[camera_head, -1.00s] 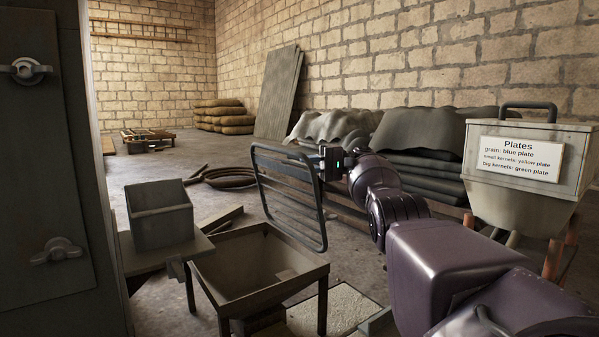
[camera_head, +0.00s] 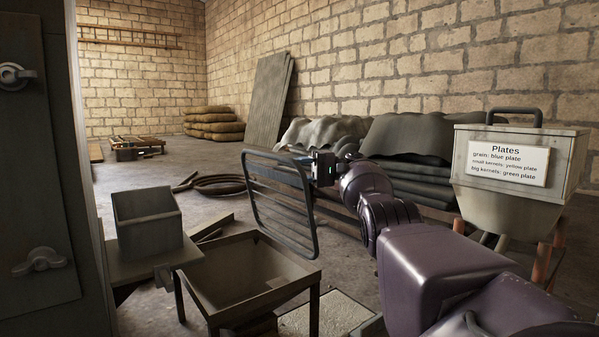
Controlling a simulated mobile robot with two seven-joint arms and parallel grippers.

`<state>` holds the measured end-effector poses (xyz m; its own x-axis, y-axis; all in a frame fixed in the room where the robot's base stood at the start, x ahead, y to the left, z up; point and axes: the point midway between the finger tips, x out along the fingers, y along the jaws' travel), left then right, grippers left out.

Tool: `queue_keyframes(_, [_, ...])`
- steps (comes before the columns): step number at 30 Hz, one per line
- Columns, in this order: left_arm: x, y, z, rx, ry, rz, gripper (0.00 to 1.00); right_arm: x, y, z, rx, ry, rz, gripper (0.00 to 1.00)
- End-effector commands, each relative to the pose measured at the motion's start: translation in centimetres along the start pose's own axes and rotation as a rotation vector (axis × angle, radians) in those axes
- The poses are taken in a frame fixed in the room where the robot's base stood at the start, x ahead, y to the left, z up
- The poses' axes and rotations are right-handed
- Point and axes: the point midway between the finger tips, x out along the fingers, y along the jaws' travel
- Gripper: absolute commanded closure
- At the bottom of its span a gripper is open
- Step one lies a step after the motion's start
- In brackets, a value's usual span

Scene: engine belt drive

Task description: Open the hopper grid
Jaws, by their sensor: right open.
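The hopper grid (camera_head: 280,203), a dark frame with several bars, stands steeply raised at the far right side of the hopper (camera_head: 250,275). The square, funnel-shaped hopper is uncovered, and its inside shows. My right gripper (camera_head: 314,166) is at the upper right edge of the grid, with its jaws open. Its fingertips are small and dark, and I cannot tell whether they touch the frame. My left gripper is not in view.
A grey open box (camera_head: 148,222) stands on a ledge left of the hopper. A dark panel (camera_head: 35,180) fills the left edge. A metal bin (camera_head: 515,165) with a "Plates" sign stands at the right. Open floor lies behind the hopper.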

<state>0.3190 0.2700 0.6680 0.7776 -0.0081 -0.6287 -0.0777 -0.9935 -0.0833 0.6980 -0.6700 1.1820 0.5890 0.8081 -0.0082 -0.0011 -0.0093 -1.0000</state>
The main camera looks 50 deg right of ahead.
Motion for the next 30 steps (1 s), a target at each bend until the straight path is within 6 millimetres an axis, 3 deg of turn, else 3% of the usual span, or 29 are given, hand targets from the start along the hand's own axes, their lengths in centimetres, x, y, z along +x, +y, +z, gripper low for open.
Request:
queue_keyframes(13, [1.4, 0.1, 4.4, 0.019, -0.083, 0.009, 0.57, -5.2, 1.1, -0.4, 0.009, 0.002, 0.008, 0.58])
queue_keyframes(21, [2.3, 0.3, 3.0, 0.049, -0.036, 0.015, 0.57, -6.9, 0.5, -0.2, 0.004, 0.001, 0.003, 0.58])
queue_keyframes(30, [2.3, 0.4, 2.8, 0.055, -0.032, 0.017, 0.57, -7.3, 0.0, 0.0, 0.000, 0.001, -0.001, 0.58])
